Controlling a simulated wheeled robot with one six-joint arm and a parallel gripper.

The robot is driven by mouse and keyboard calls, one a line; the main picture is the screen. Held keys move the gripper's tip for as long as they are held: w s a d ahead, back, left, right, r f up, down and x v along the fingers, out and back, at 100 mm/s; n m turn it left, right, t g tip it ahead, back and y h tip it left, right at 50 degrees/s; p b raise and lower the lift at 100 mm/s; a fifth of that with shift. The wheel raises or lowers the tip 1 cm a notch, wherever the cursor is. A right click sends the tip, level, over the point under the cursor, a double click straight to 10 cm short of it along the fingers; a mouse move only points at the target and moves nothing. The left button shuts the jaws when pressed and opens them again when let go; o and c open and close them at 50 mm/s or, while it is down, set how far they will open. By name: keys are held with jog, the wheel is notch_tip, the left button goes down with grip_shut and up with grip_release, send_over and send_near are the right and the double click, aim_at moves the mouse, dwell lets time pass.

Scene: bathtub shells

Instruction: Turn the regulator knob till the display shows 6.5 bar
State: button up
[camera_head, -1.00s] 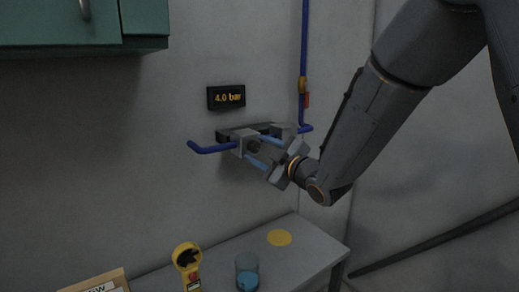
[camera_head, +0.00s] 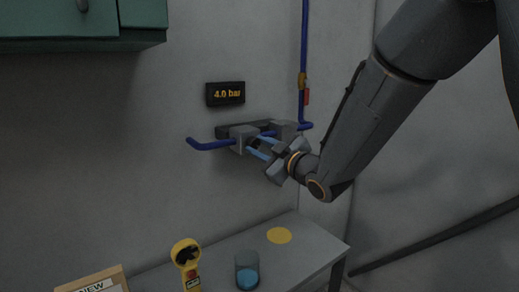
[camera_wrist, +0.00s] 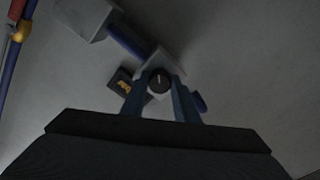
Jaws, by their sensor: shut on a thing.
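The display (camera_head: 226,94) on the wall reads 4.0 bar in orange digits. Below it, a grey regulator block (camera_head: 240,138) sits on the blue pipe. My gripper (camera_head: 250,147) reaches it from the lower right, with its fingers pointing at the block. In the wrist view, the dark round regulator knob (camera_wrist: 159,82) with a pale mark sits between my two fingertips, in front of the block (camera_wrist: 166,62). My gripper is shut on the knob. In the head view the fingers largely hide the knob. The display also shows in the wrist view (camera_wrist: 124,88), partly hidden behind a finger.
The blue pipe (camera_head: 304,40) runs up the wall with a brass valve (camera_head: 303,82) on it. A green cabinet (camera_head: 60,28) hangs at upper left. Below, a grey table (camera_head: 308,256) bears a yellow handheld device (camera_head: 187,262), a blue cup (camera_head: 247,272) and a yellow disc (camera_head: 279,235).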

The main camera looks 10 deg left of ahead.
jog(key=m, duration=0.5)
jog(key=shift+b, duration=0.4)
dwell(0.3)
jog(key=o, duration=1.1)
jog(key=shift+c, duration=0.2)
jog(key=b+v, duration=0.2)
jog(key=v, duration=0.6)
jog(key=shift+b, duration=0.3)
